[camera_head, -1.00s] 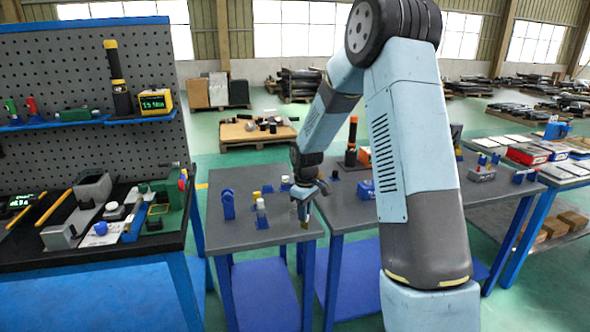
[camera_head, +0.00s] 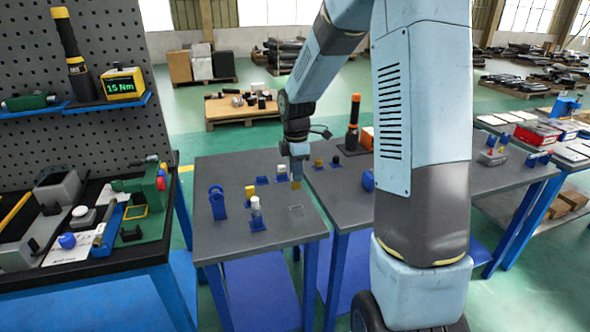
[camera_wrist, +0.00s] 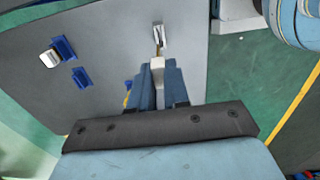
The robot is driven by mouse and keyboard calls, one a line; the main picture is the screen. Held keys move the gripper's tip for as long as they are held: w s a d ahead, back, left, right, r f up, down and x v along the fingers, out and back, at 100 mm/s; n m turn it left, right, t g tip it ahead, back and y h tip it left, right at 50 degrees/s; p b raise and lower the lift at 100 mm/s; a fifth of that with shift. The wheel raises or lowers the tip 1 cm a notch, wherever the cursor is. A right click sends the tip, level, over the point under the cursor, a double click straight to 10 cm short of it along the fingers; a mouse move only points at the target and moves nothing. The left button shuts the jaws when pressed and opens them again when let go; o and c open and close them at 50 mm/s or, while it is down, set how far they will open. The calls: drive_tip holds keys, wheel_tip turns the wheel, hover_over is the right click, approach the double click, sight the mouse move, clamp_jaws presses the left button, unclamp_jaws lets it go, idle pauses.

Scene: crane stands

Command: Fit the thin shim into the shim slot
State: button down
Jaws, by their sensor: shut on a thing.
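A small grey plate, seemingly the shim slot (camera_head: 296,210), lies on the tabletop below the shim. It also shows in the wrist view (camera_wrist: 159,31), with a dark opening. The shim appears above the slot in the head view; whether they touch I cannot tell.
The grey table (camera_head: 240,175) also bears a blue ring stand (camera_head: 217,203), a white-capped cylinder in a blue holder (camera_head: 256,207) and a yellow piece (camera_head: 250,192). A cluttered bench (camera_head: 110,262) stands left.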

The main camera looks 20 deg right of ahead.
sight(296, 184)
drive_tip(key=shift+f, duration=0.15)
drive_tip(key=shift+f, duration=2.75)
drive_tip(key=shift+f, duration=2.05)
drive_tip(key=c, duration=1)
unclamp_jaws()
drive_tip(key=shift+r, duration=0.1)
drive_tip(key=shift+r, duration=2.4)
